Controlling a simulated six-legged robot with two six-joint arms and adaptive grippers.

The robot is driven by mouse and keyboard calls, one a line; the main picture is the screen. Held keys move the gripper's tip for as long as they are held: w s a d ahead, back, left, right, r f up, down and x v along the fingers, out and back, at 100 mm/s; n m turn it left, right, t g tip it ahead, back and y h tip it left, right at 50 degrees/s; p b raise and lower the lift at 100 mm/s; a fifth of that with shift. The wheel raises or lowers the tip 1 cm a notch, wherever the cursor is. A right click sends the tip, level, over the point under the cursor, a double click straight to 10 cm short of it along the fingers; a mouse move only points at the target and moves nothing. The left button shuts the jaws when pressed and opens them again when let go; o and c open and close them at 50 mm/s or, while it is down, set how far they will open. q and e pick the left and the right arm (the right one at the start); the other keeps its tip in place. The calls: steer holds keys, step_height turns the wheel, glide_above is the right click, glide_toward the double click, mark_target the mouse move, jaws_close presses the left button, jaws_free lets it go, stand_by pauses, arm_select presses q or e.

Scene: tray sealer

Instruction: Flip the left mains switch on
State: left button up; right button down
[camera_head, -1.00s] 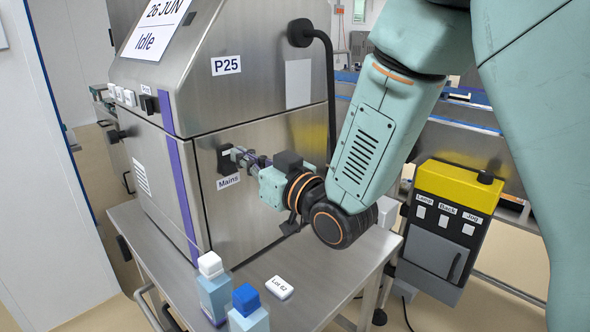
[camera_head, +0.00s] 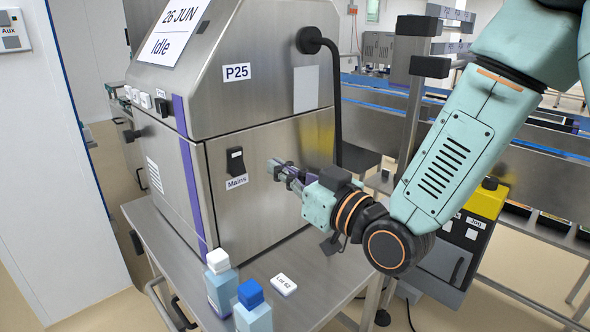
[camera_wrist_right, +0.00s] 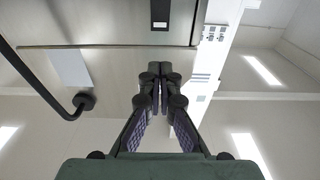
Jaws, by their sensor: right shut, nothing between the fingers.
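The black mains switch (camera_head: 235,160) is on the front of the steel tray sealer (camera_head: 265,115), above a label reading "Mains". Its rocker is too small to tell clearly which way it is set. My right gripper (camera_head: 274,168) is shut and empty, to the right of the switch and apart from it, with its fingers pointing toward the panel. In the right wrist view the closed fingertips (camera_wrist_right: 160,68) are in the middle, and a black switch (camera_wrist_right: 160,10) shows at the top edge. My left gripper is not in view.
A white-capped bottle (camera_head: 219,280), a blue-capped bottle (camera_head: 252,308) and a "Lot 62" block (camera_head: 284,285) stand on the steel table (camera_head: 330,285) below. A yellow-topped control box (camera_head: 487,201) is partly behind my right arm.

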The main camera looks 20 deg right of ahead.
steer(key=v, duration=0.1)
steer(key=p+v, duration=0.1)
steer(key=v, duration=0.1)
steer(key=shift+r, duration=0.35)
steer(key=shift+s+d, duration=0.1)
steer(key=shift+d, duration=0.05)
